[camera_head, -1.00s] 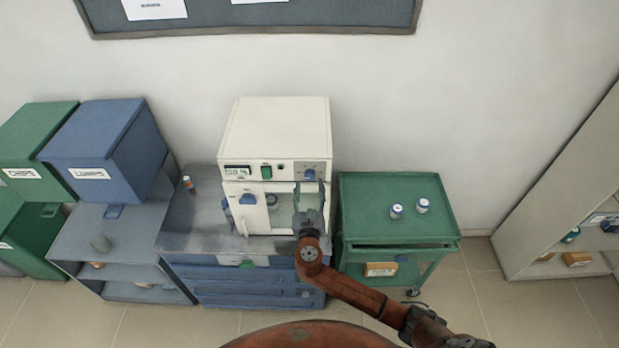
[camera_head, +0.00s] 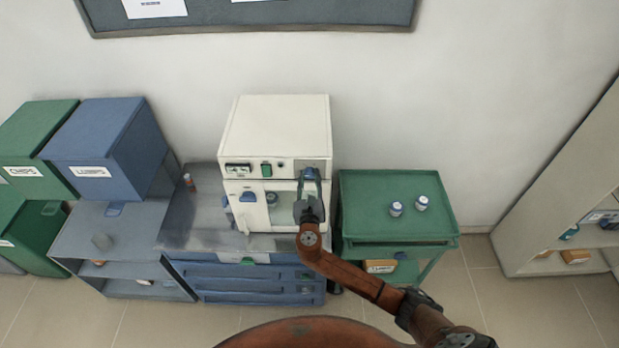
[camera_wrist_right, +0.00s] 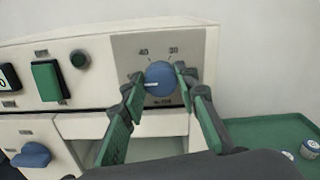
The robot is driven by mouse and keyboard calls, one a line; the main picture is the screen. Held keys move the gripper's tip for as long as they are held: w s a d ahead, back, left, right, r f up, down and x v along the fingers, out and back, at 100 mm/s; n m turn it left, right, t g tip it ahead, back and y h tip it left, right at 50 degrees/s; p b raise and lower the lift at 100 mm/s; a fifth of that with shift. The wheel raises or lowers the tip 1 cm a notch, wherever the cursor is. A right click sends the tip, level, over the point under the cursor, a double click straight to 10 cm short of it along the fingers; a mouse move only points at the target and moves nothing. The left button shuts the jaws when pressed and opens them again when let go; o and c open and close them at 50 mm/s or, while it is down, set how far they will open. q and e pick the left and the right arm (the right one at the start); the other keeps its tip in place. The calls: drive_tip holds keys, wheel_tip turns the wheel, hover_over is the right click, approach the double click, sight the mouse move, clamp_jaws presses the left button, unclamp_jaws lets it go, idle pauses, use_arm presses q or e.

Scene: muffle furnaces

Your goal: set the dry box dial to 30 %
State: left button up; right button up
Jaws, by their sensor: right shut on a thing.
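The dry box (camera_head: 275,130) is a cream cabinet with a glass-fronted door, standing on the metal top of a blue drawer unit. Its blue round dial (camera_wrist_right: 159,80) is at the right of the front panel, on a grey plate with marks that look like 40 at upper left and 30 at upper right. The dial's white line points left. My right gripper (camera_head: 311,174) is at the dial, its two green-padded fingers closed on the dial's left and right sides in the wrist view (camera_wrist_right: 159,72). My left gripper is out of view.
A green button (camera_wrist_right: 46,81) and a small display (camera_head: 238,169) are left on the panel. A blue door handle (camera_wrist_right: 32,155) sits below. A green cart (camera_head: 360,190) with two vials stands right; blue and green bins stand left.

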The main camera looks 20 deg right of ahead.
drive_tip(key=c, duration=0.4)
drive_tip(key=shift+m, duration=0.3)
drive_tip(key=m+b, duration=0.3)
drive_tip(key=m, duration=0.1)
drive_tip(key=shift+f+m, duration=0.15)
drive_tip(key=shift+m, duration=0.25)
drive_tip(key=m+b, duration=0.2)
drive_tip(key=m, duration=0.1)
drive_tip(key=shift+m, duration=0.3)
drive_tip(key=m+b, duration=0.3)
drive_tip(key=m, duration=0.1)
drive_tip(key=shift+d+m, duration=0.1)
drive_tip(key=shift+m, duration=0.2)
drive_tip(key=m+b, duration=0.3)
drive_tip(key=m, duration=0.2)
drive_tip(key=shift+f, duration=0.1)
drive_tip(key=m+b, duration=0.3)
drive_tip(key=m, duration=0.2)
